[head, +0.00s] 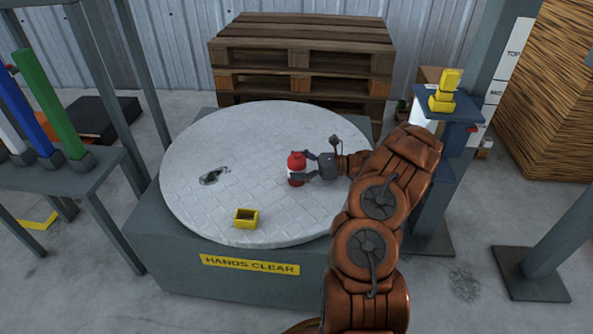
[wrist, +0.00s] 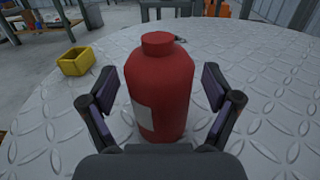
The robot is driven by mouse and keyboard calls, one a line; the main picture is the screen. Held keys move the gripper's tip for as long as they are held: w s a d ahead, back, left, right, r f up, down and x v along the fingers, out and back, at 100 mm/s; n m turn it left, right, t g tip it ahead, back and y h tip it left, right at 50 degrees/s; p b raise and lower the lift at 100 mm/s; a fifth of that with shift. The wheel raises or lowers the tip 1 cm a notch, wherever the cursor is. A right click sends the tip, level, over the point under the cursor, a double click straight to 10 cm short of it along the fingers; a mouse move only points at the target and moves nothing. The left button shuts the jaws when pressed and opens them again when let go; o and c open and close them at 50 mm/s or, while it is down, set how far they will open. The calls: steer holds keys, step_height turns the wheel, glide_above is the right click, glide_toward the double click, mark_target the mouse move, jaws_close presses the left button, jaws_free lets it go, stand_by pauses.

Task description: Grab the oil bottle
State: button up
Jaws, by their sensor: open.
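The oil bottle (head: 296,170) is red with a pale label and a short red cap. It stands upright on the round grey turntable (head: 245,130), right of its middle. My gripper (head: 308,167) reaches in from the right, low over the turntable. Its fingers are open, one on each side of the bottle. In the wrist view the bottle (wrist: 160,88) stands upright between the fingers of my gripper (wrist: 160,95), with a small gap visible at the left finger. Whether the right finger touches it is hard to tell. The bottle's lower front is partly hidden by my gripper's palm.
Wooden pallets (head: 300,55) are stacked behind. A post with a yellow object (head: 445,90) on its shelf stands right. A rack with coloured tubes (head: 50,105) stands left.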

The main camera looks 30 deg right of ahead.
steer(key=c, duration=1.3)
steer(key=shift+c, duration=0.2)
